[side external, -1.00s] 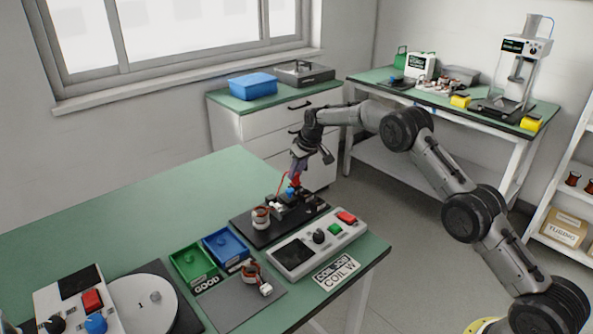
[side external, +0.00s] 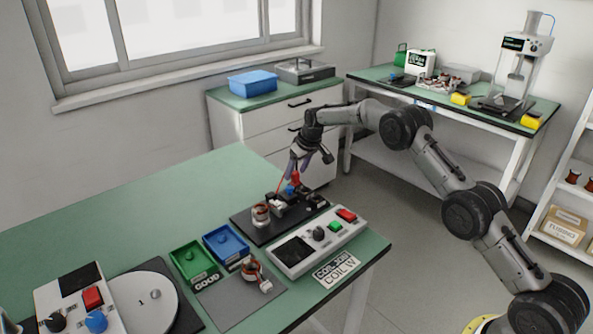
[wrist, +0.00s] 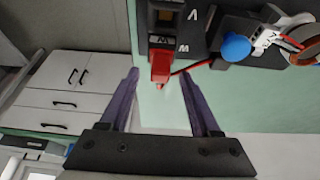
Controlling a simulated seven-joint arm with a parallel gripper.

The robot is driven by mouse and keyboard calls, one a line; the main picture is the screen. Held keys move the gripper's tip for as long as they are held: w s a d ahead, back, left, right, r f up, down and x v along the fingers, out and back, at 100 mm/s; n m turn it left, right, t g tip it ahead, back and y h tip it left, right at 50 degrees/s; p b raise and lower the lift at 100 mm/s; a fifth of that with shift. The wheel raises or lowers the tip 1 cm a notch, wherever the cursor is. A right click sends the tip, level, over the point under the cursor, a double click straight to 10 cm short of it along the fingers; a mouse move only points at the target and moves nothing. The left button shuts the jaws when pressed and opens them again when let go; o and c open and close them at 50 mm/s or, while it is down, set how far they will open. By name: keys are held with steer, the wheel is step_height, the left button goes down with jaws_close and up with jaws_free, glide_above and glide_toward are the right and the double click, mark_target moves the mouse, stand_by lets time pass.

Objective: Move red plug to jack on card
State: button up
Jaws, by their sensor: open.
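The red plug (side external: 296,178) stands on the dark terminal block at the back of the black test fixture (side external: 243,228). In the wrist view the red plug (wrist: 160,68) sits at the block (wrist: 181,40), by a letter that looks like W, with a red lead running right from it. An orange-brown socket (wrist: 166,15) shows beside a V-like mark. My gripper (side external: 302,172) is open just above the plug; in the wrist view its fingertips (wrist: 160,80) are apart on either side, not touching it. The card (side external: 337,268) reads COIL W.
A blue knob (wrist: 236,47) and a wound stator (side external: 261,213) are close by on the fixture. A grey tester box (side external: 318,243) is in front. Green (side external: 194,262) and blue (side external: 226,246) bins and another stator (side external: 252,272) lie left. The back left tabletop is clear.

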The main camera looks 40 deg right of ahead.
steer(key=v, duration=1.4)
steer(key=shift+w, duration=0.1)
steer(key=s+a+r+t, duration=0.1)
steer(key=s+a+r, duration=0.2)
steer(key=s+r, duration=0.5)
steer(key=s+a+r+t, duration=0.2)
steer(key=s+a+r, duration=0.15)
steer(key=r, duration=0.85)
steer(key=s+a+r+n, duration=0.1)
steer(key=s+a+r, duration=0.1)
steer(key=s, duration=1.3)
steer(key=s+f+g, duration=0.1)
steer(key=s+f, duration=0.6)
steer(key=s, duration=0.3)
steer(key=s+a+f+m+g, duration=0.1)
steer(key=s+f, duration=0.7)
steer(key=s, duration=0.3)
steer(key=shift+a, duration=0.15)
